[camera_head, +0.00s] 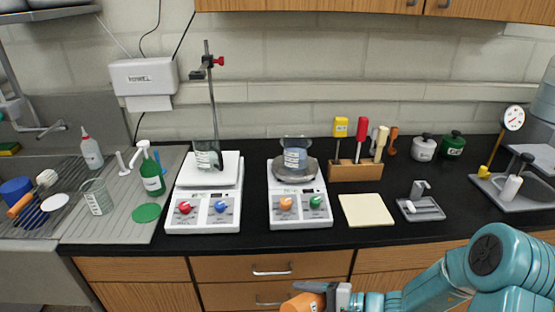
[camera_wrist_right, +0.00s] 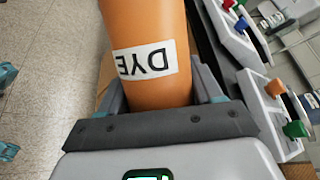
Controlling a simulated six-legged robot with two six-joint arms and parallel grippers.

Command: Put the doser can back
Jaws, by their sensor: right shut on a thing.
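An orange can labelled DYE (camera_wrist_right: 150,50), which I take to be the doser can, is held in my right gripper (camera_wrist_right: 160,98). Its jaws are shut around the can's lower part in the right wrist view, and the label reads upside down there. The can's far end runs out of the picture. In the head view the orange can (camera_head: 303,303) shows only in part at the bottom edge, with my right gripper (camera_head: 325,292) beside it, in front of the wooden drawers and below the counter top. My left gripper is not in view.
On the black counter stand two white hotplates (camera_head: 203,200) (camera_head: 300,205) with beakers, a wooden tool holder (camera_head: 354,172), a cream mat (camera_head: 366,209), a small grey stand (camera_head: 420,208) and a gauge stand (camera_head: 520,188). A sink and drainboard (camera_head: 125,215) lie left.

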